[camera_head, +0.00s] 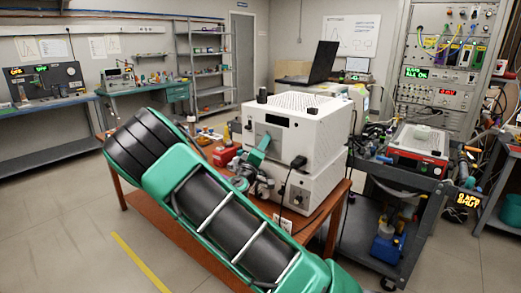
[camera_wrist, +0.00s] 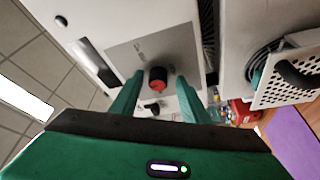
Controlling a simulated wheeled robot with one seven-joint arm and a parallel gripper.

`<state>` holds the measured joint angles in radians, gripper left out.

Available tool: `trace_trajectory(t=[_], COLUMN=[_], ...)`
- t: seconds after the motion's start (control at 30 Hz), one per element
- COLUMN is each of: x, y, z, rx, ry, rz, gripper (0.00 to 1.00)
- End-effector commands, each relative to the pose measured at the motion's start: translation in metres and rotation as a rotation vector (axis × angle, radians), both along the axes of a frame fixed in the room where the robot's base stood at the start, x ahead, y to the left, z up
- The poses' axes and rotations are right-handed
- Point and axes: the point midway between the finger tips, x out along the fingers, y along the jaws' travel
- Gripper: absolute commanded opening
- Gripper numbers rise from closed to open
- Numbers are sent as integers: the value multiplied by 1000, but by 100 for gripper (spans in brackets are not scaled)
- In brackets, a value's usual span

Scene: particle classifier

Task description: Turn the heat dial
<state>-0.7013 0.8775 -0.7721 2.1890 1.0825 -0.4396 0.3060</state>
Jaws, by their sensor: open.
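The heat dial appears to be the small round knob (camera_wrist: 157,79) with a dark body and red-orange face in the wrist view. It sits on the grey front panel (camera_wrist: 165,45) of a white box-shaped instrument. My gripper (camera_wrist: 162,100) is open, with its two green fingers on either side of the knob in the picture. I cannot tell whether they touch it.
The orange-brown table (camera_head: 335,205) holds a red item (camera_head: 224,155) and small bottles left of the instrument. A lower white unit (camera_head: 310,186) supports the instrument. A dark cart (camera_head: 405,205) with a red-fronted device (camera_head: 415,150) stands at right. Floor at left is clear.

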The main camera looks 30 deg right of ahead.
Motion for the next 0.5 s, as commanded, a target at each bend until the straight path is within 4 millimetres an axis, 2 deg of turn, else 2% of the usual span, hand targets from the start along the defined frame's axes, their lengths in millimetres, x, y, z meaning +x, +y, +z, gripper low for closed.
trace_trajectory(t=[0.17, 0.5], x=[-7, -45], y=[10, 57], z=[-2, -13], rx=[2, 0], ry=[0, 4], rz=[2, 3], gripper=[42, 42])
